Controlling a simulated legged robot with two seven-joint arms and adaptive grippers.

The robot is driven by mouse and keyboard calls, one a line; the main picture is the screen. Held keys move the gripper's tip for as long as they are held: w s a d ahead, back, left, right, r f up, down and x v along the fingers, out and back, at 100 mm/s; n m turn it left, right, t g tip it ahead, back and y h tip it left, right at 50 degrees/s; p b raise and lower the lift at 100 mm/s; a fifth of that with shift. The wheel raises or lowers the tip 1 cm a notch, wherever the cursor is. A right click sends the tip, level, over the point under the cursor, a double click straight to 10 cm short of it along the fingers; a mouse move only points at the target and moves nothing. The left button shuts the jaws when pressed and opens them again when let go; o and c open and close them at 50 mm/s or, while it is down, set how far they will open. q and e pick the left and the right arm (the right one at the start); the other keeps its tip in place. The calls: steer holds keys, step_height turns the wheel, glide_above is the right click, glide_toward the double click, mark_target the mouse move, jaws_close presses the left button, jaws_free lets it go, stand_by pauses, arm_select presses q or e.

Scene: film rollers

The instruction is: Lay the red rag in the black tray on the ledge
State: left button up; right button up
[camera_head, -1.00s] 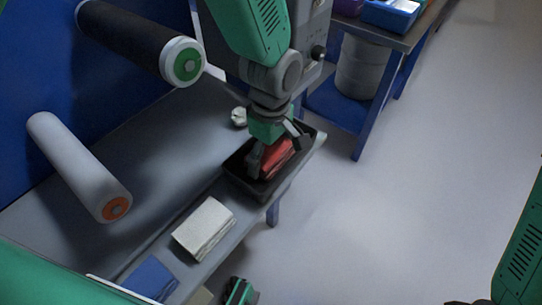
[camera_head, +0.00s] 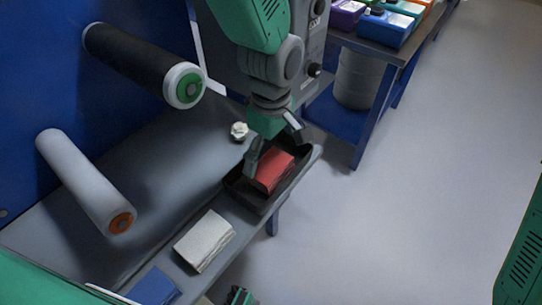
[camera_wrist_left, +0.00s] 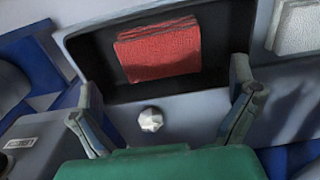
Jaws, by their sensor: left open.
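The red rag (camera_head: 274,172), folded, lies inside the black tray (camera_head: 243,194) on the ledge (camera_head: 195,205). In the left wrist view the rag (camera_wrist_left: 160,50) rests flat on the floor of the tray (camera_wrist_left: 228,38), towards its far side. My left gripper (camera_head: 276,150) is above the tray with its fingers spread. In the left wrist view the fingers (camera_wrist_left: 165,105) are wide apart and nothing is between them; the rag is beyond them.
A white folded cloth (camera_head: 204,240) and a blue one (camera_head: 152,287) lie along the ledge. A crumpled white piece (camera_head: 239,131) lies behind the tray. A black roller (camera_head: 130,58) and a white roller (camera_head: 82,178) stick out from the blue wall. Open floor lies right.

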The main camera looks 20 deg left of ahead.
mark_target(271, 165)
arm_select(q)
step_height(271, 165, up, 6)
steer(key=shift+f+p, duration=0.1)
steer(key=shift+p, duration=0.8)
